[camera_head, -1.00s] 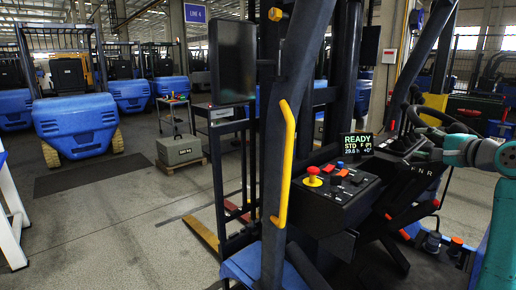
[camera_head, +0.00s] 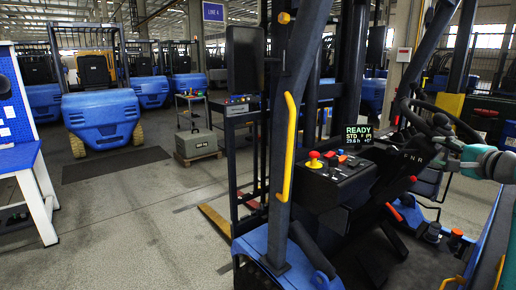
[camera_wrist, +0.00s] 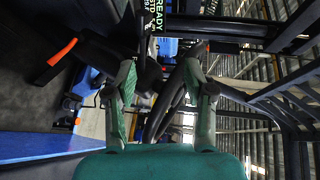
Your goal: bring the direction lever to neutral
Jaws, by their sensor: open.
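The F N R direction markings (camera_head: 412,154) show on the dark steering column of the truck. A short lever with a red tip (camera_head: 412,179) is just below them; I cannot tell whether it is the direction lever or which position it is in. My gripper (camera_head: 440,147) is at the right, close to the steering wheel (camera_head: 414,108). In the wrist view my gripper (camera_wrist: 162,72) has its fingers apart, with dark column and wheel parts beyond and nothing clearly held. An orange-tipped dark lever (camera_wrist: 62,52) lies to the left of the fingers there.
The READY display (camera_head: 358,134) and a panel with a red knob (camera_head: 314,155) are left of the column. A yellow handrail (camera_head: 289,145) is on the near pillar. A block on a pallet (camera_head: 197,143) and a blue-topped bench (camera_head: 20,156) are left, with open floor between.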

